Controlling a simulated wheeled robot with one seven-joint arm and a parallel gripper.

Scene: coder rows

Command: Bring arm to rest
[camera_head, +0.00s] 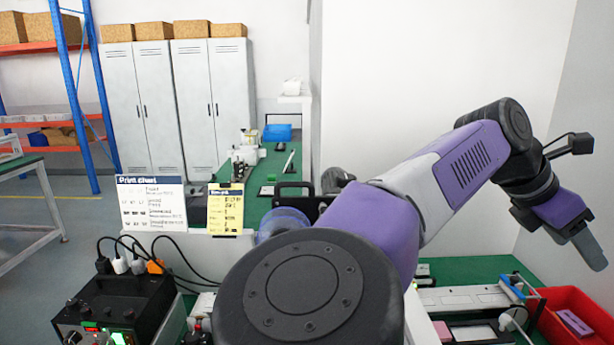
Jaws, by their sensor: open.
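My arm, purple and grey, reaches from the bottom middle up to the right. My gripper (592,262) hangs at its end at the far right, pointing down and to the right, in the air above the red bin. Its jaws are seen from the side, and the gap between them is hard to make out. I see nothing held in it. My arm hides part of the green bench behind it.
A red bin (552,325) with a small purple item stands at the lower right beside equipment on a green bench (490,264). A black power unit (118,308) with cables is at lower left. Signs (152,204) stand behind it. White walls close off the right.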

